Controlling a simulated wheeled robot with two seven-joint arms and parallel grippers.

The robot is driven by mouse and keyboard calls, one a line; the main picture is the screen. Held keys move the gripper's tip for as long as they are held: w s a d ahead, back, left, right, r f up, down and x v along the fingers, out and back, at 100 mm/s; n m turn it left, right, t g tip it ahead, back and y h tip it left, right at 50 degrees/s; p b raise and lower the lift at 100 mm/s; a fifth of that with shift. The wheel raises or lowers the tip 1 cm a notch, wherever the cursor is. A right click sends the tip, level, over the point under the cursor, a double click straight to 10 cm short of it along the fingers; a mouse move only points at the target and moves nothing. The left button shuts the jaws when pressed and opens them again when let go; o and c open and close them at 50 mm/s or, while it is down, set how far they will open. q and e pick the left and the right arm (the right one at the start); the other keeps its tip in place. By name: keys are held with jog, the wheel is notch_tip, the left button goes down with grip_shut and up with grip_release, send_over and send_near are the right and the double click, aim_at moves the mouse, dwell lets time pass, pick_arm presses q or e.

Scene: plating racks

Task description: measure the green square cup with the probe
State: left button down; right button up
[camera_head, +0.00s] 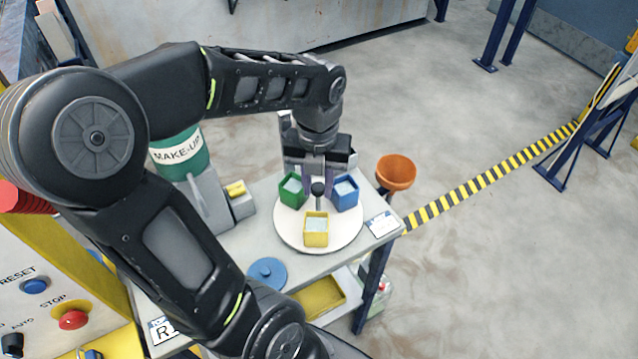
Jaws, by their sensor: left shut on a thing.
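The green square cup (292,191) stands on the left of a round white turntable (286,236), with pale liquid in it. My left gripper (318,184) points down over the middle of the turntable, just right of the green cup. It is shut on what looks like the probe (318,190), a thin piece with a dark round top, between the cups. Its lower end is small and partly hidden by the yellow cup, and I cannot tell whether it touches anything. My right gripper is not in view.
A blue cup (346,193) and a yellow cup (316,230) share the turntable. An orange bowl (396,172) is at the table's right edge, a blue disc (267,272) in front. A green MAKE-UP container (181,153) and a control panel (60,300) are left.

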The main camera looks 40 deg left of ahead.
pick_arm(q)
jog(key=shift+m, duration=1.3)
jog(key=shift+m+p, duration=0.75)
jog(key=shift+m, duration=0.65)
jog(key=c, duration=1.1)
grip_release()
jog(key=shift+c, duration=0.2)
jog(key=shift+r, duration=0.1)
